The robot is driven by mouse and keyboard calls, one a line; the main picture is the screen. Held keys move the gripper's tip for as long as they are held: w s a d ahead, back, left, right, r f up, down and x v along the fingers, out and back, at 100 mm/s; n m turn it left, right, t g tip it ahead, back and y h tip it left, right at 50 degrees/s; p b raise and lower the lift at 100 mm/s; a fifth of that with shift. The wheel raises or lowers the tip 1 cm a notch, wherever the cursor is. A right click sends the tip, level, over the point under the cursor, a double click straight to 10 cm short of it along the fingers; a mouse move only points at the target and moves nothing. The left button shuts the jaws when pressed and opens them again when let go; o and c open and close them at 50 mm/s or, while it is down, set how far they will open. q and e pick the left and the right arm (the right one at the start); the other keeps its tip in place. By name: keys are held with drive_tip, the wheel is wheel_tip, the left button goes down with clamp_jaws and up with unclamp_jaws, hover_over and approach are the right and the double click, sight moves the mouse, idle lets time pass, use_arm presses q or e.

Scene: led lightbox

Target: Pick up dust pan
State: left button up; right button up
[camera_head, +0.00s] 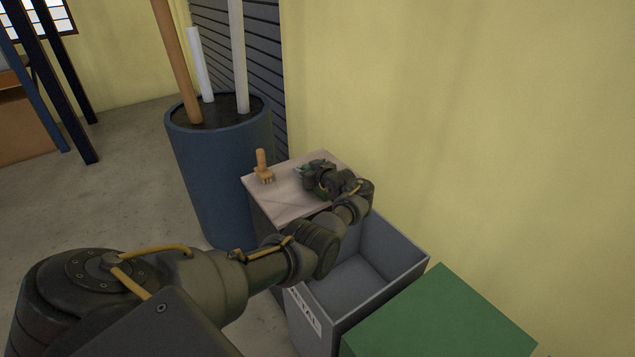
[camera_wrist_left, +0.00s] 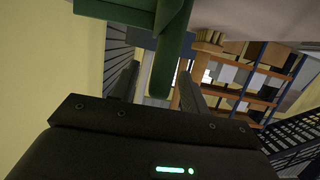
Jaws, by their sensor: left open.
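A green dust pan (camera_wrist_left: 128,12) shows at the top of the left wrist view, with its green handle (camera_wrist_left: 170,62) extending down between my fingers. My left gripper (camera_wrist_left: 158,76) is open, with one finger on each side of the handle. I cannot tell whether either finger touches it. In the head view my left gripper (camera_head: 308,174) is over the small table (camera_head: 290,205), and my wrist hides most of the dust pan; only bits of green show around it. My right gripper is not in view.
A wooden-handled brush (camera_head: 263,167) stands on the table left of my gripper. A blue barrel (camera_head: 215,175) holding poles stands to the left. An open grey bin (camera_head: 365,270) and a green box top (camera_head: 440,320) are in front. A yellow wall (camera_head: 460,110) bounds the right.

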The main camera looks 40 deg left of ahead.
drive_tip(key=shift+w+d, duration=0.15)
use_arm(q)
clamp_jaws()
drive_tip(key=shift+r, duration=0.2)
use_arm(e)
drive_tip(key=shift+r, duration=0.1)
